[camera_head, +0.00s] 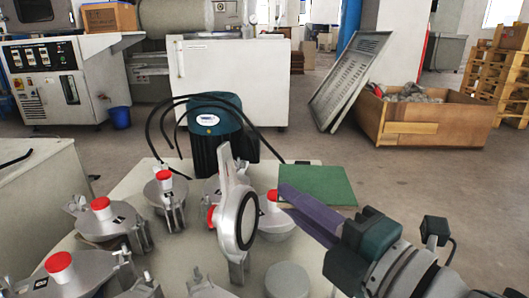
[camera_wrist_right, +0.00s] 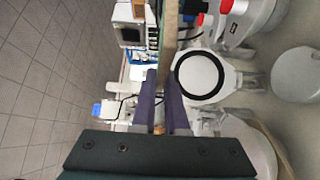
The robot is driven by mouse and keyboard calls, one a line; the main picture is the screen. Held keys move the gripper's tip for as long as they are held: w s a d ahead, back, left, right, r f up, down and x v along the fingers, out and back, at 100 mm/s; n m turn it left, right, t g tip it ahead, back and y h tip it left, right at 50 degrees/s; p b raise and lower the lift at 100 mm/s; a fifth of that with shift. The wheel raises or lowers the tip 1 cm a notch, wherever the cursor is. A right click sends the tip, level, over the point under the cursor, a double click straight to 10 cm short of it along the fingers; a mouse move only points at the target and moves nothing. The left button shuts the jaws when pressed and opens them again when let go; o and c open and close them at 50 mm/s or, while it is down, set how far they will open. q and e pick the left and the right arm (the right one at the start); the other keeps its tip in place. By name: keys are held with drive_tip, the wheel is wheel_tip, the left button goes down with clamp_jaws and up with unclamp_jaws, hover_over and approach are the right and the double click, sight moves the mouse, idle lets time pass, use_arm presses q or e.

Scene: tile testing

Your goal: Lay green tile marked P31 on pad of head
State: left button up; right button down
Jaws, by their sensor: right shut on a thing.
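A flat green tile (camera_head: 325,185) with a pale edge is held in the purple fingers of my right gripper (camera_head: 286,200). In the right wrist view the tile (camera_wrist_right: 169,40) shows edge-on, a thin tan strip between the fingertips (camera_wrist_right: 162,90). No P31 marking is legible. An upright, swung-up part of a metal head carries a round white face with a black ring (camera_head: 248,218), left of the fingers. My left gripper is not in view.
Several metal heads with red caps (camera_head: 101,204) crowd the pale table (camera_head: 140,178). A dark green pump (camera_head: 220,125) with black hoses stands behind them. A plain grey disc (camera_head: 287,279) is at the front. A wooden crate (camera_head: 425,120) is on the floor behind.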

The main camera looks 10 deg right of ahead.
drive_tip(key=b, duration=0.4)
hover_over(269, 297)
drive_tip(key=s, duration=0.2)
drive_tip(key=shift+h, duration=0.3)
drive_tip(key=f, duration=0.9)
drive_tip(key=shift+a, duration=0.3)
wheel_tip(269, 297, down, 2)
drive_tip(key=shift+f+b, duration=0.1)
drive_tip(key=shift+b, duration=0.9)
wheel_tip(269, 297, down, 6)
drive_tip(key=b, duration=0.5)
drive_tip(key=shift+b, duration=0.35)
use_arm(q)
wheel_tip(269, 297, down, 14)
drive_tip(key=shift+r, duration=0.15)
use_arm(e)
drive_tip(key=shift+f, duration=0.1)
